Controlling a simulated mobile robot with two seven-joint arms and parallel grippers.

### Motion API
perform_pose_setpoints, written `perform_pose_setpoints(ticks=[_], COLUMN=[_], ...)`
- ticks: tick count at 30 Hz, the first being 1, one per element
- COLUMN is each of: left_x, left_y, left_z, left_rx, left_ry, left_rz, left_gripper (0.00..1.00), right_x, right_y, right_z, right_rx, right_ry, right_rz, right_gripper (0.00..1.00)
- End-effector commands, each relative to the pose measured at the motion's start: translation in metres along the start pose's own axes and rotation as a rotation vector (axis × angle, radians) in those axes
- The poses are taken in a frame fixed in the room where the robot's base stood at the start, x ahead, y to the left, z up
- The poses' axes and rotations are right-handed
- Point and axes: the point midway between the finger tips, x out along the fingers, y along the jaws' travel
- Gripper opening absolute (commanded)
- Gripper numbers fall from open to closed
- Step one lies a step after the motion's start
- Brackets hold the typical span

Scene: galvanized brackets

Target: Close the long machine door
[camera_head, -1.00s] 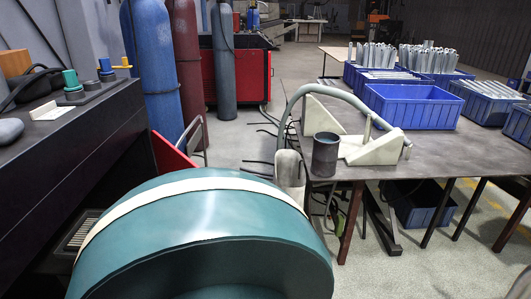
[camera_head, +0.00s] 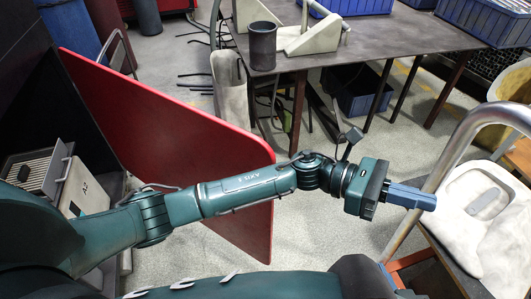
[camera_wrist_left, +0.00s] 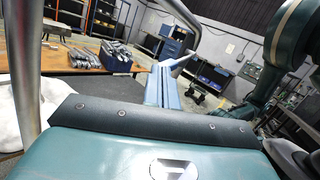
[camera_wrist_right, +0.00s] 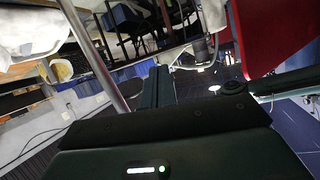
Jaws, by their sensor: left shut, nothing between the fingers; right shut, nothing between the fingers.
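The long machine door appears to be the red panel (camera_head: 165,110), standing swung out from the dark machine at the left of the head view. A red panel also shows at the upper right of the right wrist view (camera_wrist_right: 272,35). My left arm crosses in front of the panel and hides part of it. My left gripper (camera_head: 412,196) is shut and empty, to the right of the panel and apart from it, near a bent metal tube (camera_head: 440,160). My right gripper (camera_wrist_right: 158,88) is shut and empty in its wrist view; the head view does not show its fingers.
A dark worktable (camera_head: 370,45) stands at the back with a grey cup (camera_head: 262,46) and blue bins (camera_head: 495,18). Grey floor (camera_head: 330,240) lies open between the panel and the chair.

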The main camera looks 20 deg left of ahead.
Motion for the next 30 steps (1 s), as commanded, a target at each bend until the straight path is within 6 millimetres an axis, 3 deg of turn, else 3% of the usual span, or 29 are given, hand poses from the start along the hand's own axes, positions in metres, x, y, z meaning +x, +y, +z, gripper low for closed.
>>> perform_pose_setpoints(ticks=[1, 5, 8, 9, 11, 15, 18, 21, 24, 30], left_x=[-0.004, -0.035, -0.081, -0.104, -0.141, -0.22, -0.26, -0.282, -0.292, -0.3], left_y=[0.005, 0.018, 0.039, 0.05, 0.066, 0.091, 0.097, 0.097, 0.096, 0.094], left_z=[-0.013, -0.04, -0.047, -0.044, -0.033, 0.016, 0.053, 0.079, 0.088, 0.064], left_rx=[0.178, 0.568, 0.81, 0.892, 0.988, 1.078, 1.071, 1.05, 1.037, 1.033], left_ry=[0.128, 0.424, 0.649, 0.742, 0.875, 1.121, 1.231, 1.29, 1.311, 1.311], left_rz=[-0.089, -0.349, -0.574, -0.674, -0.826, -1.134, -1.281, -1.368, -1.407, -1.415], left_gripper=[0.0, 0.0, 0.0, 0.0, 0.0, 0.0, 0.0, 0.0, 0.0, 0.0], right_x=[0.001, -0.002, -0.003, -0.003, -0.004, -0.006, -0.007, -0.01, -0.01, -0.01], right_y=[0.002, 0.005, 0.005, 0.005, 0.005, 0.006, 0.007, 0.008, 0.008, 0.009], right_z=[0.005, 0.006, 0.007, 0.008, 0.009, 0.007, 0.007, 0.006, 0.005, 0.006], right_rx=[-0.001, -0.002, -0.001, 0.0, 0.001, 0.002, 0.002, 0.003, 0.002, -0.001], right_ry=[0.007, 0.029, 0.042, 0.048, 0.056, 0.082, 0.089, 0.093, 0.098, 0.106], right_rz=[0.004, 0.008, 0.008, 0.008, 0.009, 0.012, 0.014, 0.017, 0.019, 0.021], right_gripper=[0.0, 0.0, 0.0, 0.0, 0.0, 0.0, 0.0, 0.0, 0.0, 0.0])
